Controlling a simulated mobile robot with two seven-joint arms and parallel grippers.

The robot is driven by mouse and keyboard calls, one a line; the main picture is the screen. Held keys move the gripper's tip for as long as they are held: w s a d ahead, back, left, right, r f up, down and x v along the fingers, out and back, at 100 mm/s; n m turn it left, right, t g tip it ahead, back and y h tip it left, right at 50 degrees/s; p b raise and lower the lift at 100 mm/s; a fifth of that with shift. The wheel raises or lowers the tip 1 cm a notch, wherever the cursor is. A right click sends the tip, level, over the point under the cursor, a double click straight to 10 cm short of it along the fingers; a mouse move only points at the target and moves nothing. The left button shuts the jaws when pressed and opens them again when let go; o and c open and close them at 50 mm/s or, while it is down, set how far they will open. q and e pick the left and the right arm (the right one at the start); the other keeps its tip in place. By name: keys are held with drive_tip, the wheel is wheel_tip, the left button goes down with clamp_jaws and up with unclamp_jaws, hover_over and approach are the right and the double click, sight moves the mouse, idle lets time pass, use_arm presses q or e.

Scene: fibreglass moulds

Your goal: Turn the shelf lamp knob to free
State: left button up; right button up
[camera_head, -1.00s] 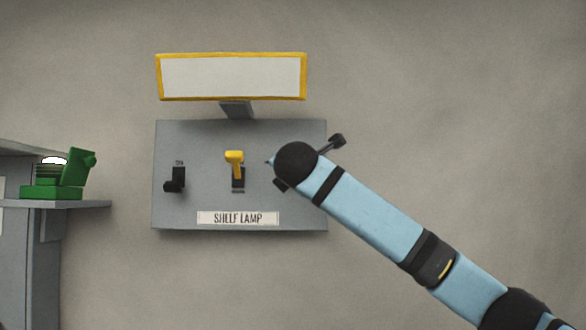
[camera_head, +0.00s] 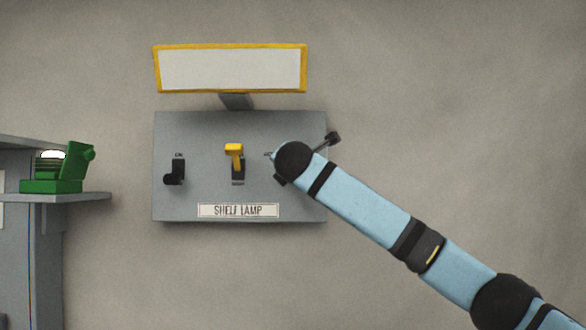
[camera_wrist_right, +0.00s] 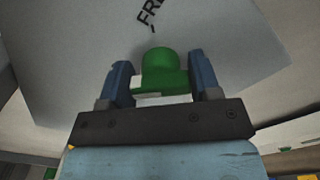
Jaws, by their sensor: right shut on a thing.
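The shelf lamp panel (camera_head: 205,125) is a grey plate on the wall, with a "SHELF LAMP" label (camera_head: 238,210). In the right wrist view the green knob (camera_wrist_right: 162,72) sits between the two blue fingers of my right gripper (camera_wrist_right: 158,62), which is shut on it. A white patch (camera_wrist_right: 146,84) shows on the knob's left side. Part of a word starting "FR" (camera_wrist_right: 150,12) is printed on the plate beyond the knob, with a short dark tick below it. In the head view my right arm covers the knob. My left gripper is not in view.
A yellow lever (camera_head: 234,150) and a black switch (camera_head: 175,173) are on the panel, left of my right arm. A yellow-framed white board (camera_head: 230,70) stands above it. A green device (camera_head: 55,185) sits on a grey shelf (camera_head: 90,198) at the far left.

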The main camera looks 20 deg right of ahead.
drive_tip(key=shift+f, duration=0.1)
drive_tip(key=shift+f+m+b, duration=0.1)
drive_tip(key=shift+m+b, duration=0.4)
drive_tip(key=shift+m, duration=0.6)
drive_tip(key=shift+m+b, duration=0.35)
drive_tip(key=shift+m, duration=0.45)
drive_tip(key=m+b, duration=0.1)
drive_tip(key=m, duration=0.1)
drive_tip(key=shift+f+m, duration=0.1)
drive_tip(key=shift+m, duration=0.2)
drive_tip(key=m+b, duration=0.1)
drive_tip(key=m, duration=0.2)
drive_tip(key=shift+f+m, duration=0.1)
drive_tip(key=shift+m, duration=0.3)
drive_tip(key=m+b, duration=0.1)
drive_tip(key=m, duration=0.3)
drive_tip(key=shift+m+b, duration=0.35)
drive_tip(key=shift+m, duration=1.45)
drive_tip(key=shift+f, duration=0.1)
